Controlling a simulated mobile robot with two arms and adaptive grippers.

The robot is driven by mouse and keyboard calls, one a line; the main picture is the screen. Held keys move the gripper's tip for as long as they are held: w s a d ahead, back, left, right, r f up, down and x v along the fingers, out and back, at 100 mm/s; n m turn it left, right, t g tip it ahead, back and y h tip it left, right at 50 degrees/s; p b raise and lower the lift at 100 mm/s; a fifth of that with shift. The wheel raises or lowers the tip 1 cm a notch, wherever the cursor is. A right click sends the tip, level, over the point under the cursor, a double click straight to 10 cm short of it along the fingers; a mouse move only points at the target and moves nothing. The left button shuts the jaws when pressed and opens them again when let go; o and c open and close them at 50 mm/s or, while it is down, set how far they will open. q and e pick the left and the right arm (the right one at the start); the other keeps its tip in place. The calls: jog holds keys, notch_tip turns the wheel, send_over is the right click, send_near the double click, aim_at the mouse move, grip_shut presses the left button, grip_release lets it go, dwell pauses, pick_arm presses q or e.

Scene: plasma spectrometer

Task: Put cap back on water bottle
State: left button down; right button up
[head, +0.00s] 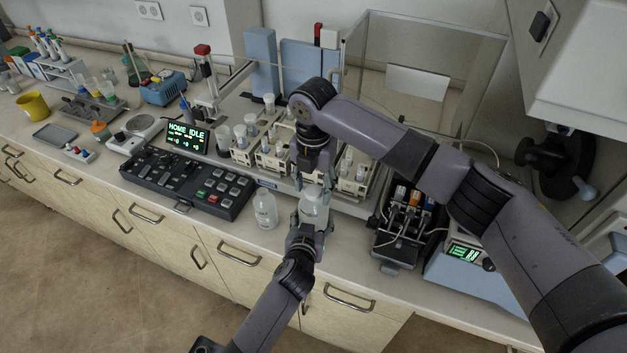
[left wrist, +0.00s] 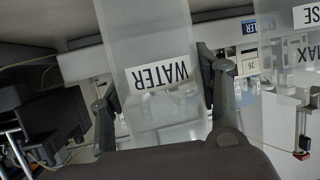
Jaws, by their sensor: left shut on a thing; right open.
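The water bottle (head: 314,205) is translucent and stands near the counter's front edge. In the left wrist view the bottle (left wrist: 160,95) shows its WATER label upside down between the fingers. My left gripper (head: 308,228) is shut on the bottle from the front; it also shows in the left wrist view (left wrist: 160,100). My right gripper (head: 316,186) points down, open, right above the bottle's top. The fingers hide the bottle's mouth. I cannot make out the cap in either view.
A second translucent bottle (head: 265,211) stands just left of the water bottle. Racks of vials (head: 262,158) stand behind, a control panel (head: 188,183) to the left, and a pump unit (head: 402,225) with tubing to the right. The counter's front strip is narrow.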

jog(key=shift+c, duration=0.5)
jog(key=c, duration=1.1)
jog(key=o, duration=1.2)
jog(key=shift+o, duration=0.2)
jog(key=shift+r, duration=0.1)
jog(key=shift+r, duration=2.2)
notch_tip(320, 180, up, 4)
jog(key=shift+f, duration=0.2)
jog(key=shift+c, duration=0.2)
